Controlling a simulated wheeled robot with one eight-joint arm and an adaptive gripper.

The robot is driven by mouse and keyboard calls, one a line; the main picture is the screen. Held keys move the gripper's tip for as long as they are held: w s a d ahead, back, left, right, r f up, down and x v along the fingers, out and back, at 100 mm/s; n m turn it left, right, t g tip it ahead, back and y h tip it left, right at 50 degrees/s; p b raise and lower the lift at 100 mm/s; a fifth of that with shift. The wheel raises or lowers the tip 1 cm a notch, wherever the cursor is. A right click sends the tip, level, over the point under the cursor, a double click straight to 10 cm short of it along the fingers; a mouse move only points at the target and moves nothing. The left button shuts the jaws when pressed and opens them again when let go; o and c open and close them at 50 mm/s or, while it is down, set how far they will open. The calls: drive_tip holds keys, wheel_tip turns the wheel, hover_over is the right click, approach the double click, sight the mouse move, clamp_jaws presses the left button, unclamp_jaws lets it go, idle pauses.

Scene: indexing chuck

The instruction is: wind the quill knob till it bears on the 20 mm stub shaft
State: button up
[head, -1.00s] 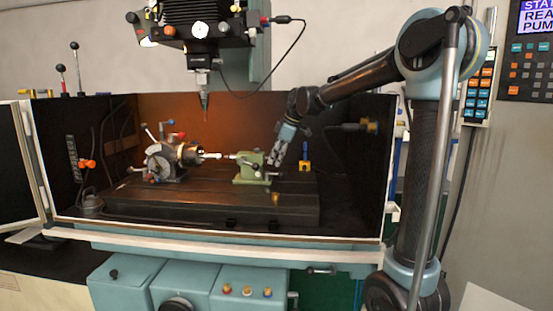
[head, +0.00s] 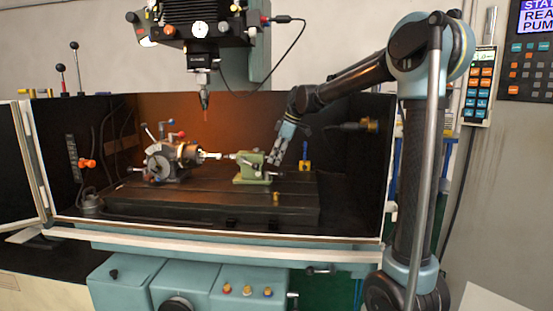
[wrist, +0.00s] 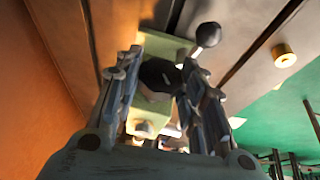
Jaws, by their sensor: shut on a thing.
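The green tailstock (head: 250,172) stands on the machine table, and its body also shows in the wrist view (wrist: 163,45). My gripper (head: 274,160) is at the tailstock's right end. In the wrist view my gripper (wrist: 163,70) has its fingers on both sides of the dark faceted quill knob (wrist: 157,76) and is shut on it. The bright stub shaft (head: 211,155) lies level between the indexing chuck (head: 163,160) and the tailstock. At this size I cannot tell whether the quill tip touches the shaft.
A black ball-ended lever (wrist: 208,34) sticks out close to my right finger. A brass cylinder (head: 276,197) stands on the front of the table, and a yellow piece (head: 305,165) is to the right of my gripper. The spindle (head: 204,98) hangs above. Enclosure walls surround the table.

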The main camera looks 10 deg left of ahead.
drive_tip(key=g, duration=0.2)
drive_tip(key=w+g, duration=0.1)
drive_tip(key=g, duration=0.1)
drive_tip(key=shift+m, duration=0.4)
drive_tip(key=shift+g, duration=0.9)
drive_tip(key=o, duration=1.1)
drive_tip(key=shift+f, duration=0.1)
drive_tip(key=v, duration=1.2)
drive_tip(key=shift+w+a, duration=0.1)
